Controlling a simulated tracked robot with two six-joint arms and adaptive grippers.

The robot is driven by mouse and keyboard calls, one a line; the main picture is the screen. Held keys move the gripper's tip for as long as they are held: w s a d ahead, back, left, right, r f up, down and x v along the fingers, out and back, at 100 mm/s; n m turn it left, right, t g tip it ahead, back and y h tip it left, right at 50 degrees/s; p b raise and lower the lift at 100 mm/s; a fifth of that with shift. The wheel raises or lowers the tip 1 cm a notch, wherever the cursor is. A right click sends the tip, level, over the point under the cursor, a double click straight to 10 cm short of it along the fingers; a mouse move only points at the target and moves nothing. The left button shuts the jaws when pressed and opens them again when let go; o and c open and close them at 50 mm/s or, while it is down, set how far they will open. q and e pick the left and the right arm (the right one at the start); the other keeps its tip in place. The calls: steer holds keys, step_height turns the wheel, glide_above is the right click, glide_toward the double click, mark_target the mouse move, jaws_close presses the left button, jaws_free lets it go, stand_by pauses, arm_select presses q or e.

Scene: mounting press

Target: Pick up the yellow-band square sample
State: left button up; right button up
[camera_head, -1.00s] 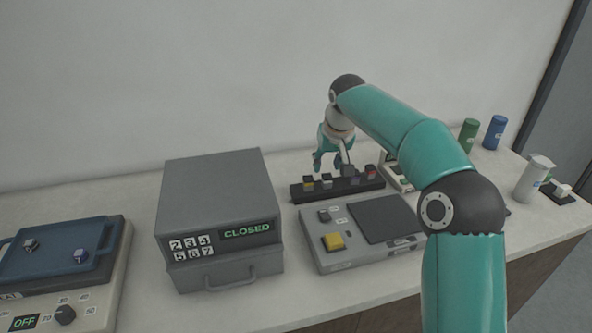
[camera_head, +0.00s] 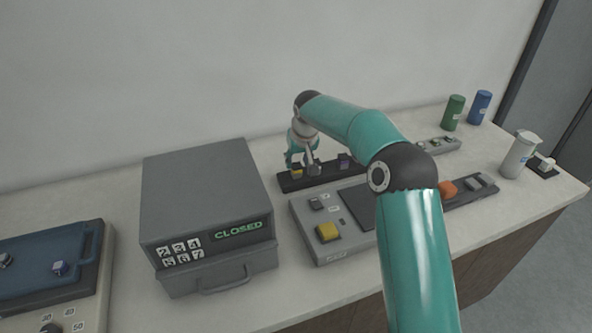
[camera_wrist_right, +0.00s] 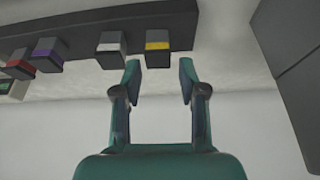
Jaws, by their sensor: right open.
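The yellow-band square sample (camera_wrist_right: 157,48) stands at one end of the dark rack (camera_wrist_right: 85,22) in the right wrist view. In the head view the sample (camera_head: 296,172) shows at the rack's left end, partly covered by my gripper. My right gripper (camera_wrist_right: 158,68) is open, its two fingers on either side of the sample's line, with the sample just beyond the fingertips. It holds nothing. In the head view my right gripper (camera_head: 303,165) is over the left part of the rack (camera_head: 325,177). My left gripper is not in view.
A white-band sample (camera_wrist_right: 111,45) stands beside the yellow one, close to a fingertip. Purple-band (camera_wrist_right: 47,55) and red-band (camera_wrist_right: 20,64) samples stand further along. A grey box reading CLOSED (camera_head: 208,215) stands left of the rack. A grey panel with a yellow button (camera_head: 328,232) lies in front.

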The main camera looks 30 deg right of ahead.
mark_target(296, 166)
steer(key=shift+p+x, duration=0.85)
steer(key=shift+x, duration=2.05)
steer(key=shift+d, duration=0.15)
steer(key=shift+c, duration=0.4)
steer(key=shift+w+r, duration=0.1)
jaws_close()
